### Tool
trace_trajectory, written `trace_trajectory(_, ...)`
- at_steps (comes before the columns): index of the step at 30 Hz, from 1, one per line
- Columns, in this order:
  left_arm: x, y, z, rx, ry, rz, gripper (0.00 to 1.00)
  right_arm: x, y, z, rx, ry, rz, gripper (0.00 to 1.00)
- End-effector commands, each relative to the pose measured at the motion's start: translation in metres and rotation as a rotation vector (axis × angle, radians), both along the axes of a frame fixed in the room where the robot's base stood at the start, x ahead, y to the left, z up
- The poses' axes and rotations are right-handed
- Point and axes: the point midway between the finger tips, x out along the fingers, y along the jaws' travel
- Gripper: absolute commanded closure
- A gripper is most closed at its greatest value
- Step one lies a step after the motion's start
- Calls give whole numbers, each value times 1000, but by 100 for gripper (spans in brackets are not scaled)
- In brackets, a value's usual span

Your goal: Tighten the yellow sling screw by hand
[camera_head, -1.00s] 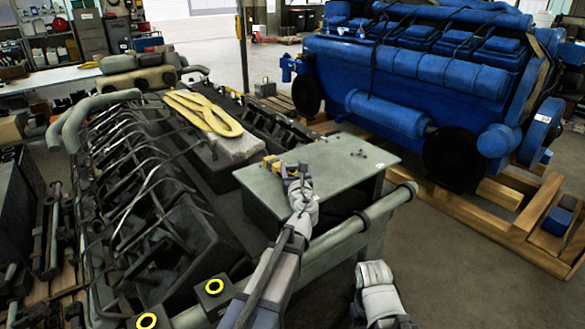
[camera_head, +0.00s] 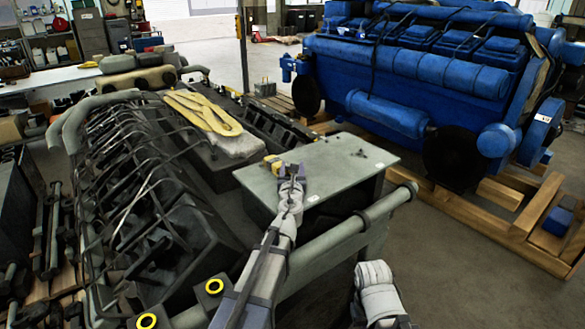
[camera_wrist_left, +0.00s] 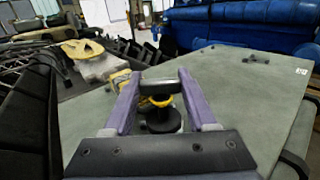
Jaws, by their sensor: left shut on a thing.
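My left gripper (camera_head: 282,167) is over the grey-green plate (camera_head: 335,172). In the left wrist view its two purple fingers (camera_wrist_left: 160,88) are shut on the dark cross-piece at the top of a small yellow and black fitting, which I take for the yellow sling screw (camera_wrist_left: 161,100). Its yellow ring shows between the fingers, with a round dark part below. Its lower end and thread are hidden. A yellow block (camera_head: 272,162) sits beside the gripper at the plate's left part. My right gripper is not in view; only part of that arm shows at the bottom.
A folded yellow sling (camera_head: 205,112) lies on a pale pad on the dark engine (camera_head: 150,190) to the left. A grey rail (camera_head: 345,232) runs along the plate's near side. A blue engine (camera_head: 420,85) stands on wooden beams behind. The plate's right half is mostly clear.

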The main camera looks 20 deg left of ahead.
Motion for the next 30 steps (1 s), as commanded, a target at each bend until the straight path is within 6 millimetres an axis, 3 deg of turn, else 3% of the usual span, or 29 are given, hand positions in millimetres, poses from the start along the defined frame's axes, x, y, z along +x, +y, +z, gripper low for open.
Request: trace_trajectory(30, 6, 5, 1, -3, -3, -959, 98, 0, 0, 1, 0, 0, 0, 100)
